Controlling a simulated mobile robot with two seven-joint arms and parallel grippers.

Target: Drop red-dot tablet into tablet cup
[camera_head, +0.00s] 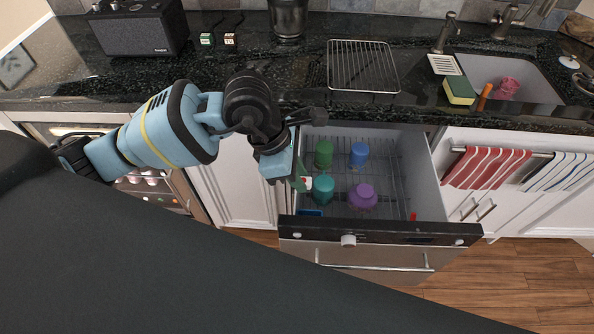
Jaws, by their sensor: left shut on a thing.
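My left gripper (298,179) is over the left side of an open dishwasher drawer (403,232). It is shut on a small white tablet with a red dot (306,182), which shows at its fingertips beside a green part. A small blue open holder (311,212) sits in the drawer's front left corner, below the gripper; it may be the tablet cup, but I cannot tell for sure. The tablet appears above it and apart from it. My right gripper is not in view.
Green (323,153), blue (359,154), teal (322,188) and purple (363,197) vessels stand in the drawer rack, close to the gripper. A small red item (413,216) is at the front right. The dark counter (270,85) edge runs behind.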

